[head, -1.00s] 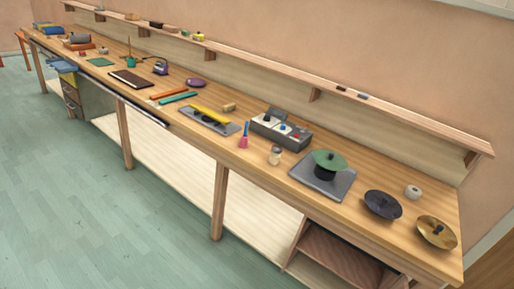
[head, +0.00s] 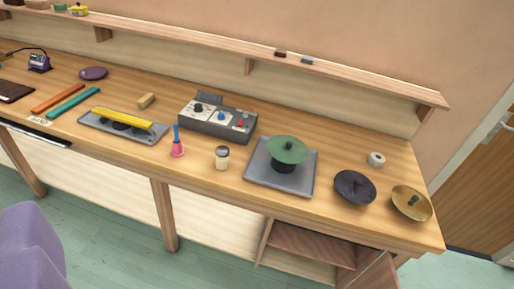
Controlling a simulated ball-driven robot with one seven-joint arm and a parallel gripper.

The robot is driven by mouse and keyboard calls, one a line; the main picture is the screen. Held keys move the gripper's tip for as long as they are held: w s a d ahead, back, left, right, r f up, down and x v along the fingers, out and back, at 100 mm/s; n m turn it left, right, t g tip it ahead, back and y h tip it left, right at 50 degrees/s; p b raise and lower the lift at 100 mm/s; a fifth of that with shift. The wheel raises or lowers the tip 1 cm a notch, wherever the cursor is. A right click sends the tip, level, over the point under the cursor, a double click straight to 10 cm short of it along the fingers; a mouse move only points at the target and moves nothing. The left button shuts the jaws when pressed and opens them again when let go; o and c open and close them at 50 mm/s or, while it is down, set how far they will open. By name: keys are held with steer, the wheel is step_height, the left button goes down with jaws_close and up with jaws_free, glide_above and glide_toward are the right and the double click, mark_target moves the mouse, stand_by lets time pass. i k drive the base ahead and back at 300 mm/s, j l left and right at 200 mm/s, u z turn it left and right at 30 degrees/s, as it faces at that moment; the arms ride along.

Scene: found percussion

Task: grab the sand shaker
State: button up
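The sand shaker appears to be the small clear jar (head: 222,158) with a dark cap and pale contents. It stands upright on the wooden bench (head: 215,187), close to the front edge. It is between a pink handbell with a blue handle (head: 178,143) on its left and a grey square plate (head: 262,180) on its right. Nothing covers it. My gripper is not in view.
A grey control box (head: 215,128) is behind the jar. A green cymbal (head: 288,150) rises over the grey plate. Dark (head: 354,188) and brass (head: 411,204) cymbals lie further right. A yellow bar (head: 122,118) lies left. A shelf (head: 210,47) runs behind.

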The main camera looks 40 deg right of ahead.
mark_target(223, 152)
steer(key=i+l+z, duration=0.15)
steer(key=i+z, duration=0.65)
steer(key=i, duration=0.15)
steer(key=i+l+u, duration=0.15)
steer(key=i, duration=0.35)
steer(key=i+l+u, duration=0.1)
steer(key=i+l, duration=0.3)
steer(key=i, duration=0.05)
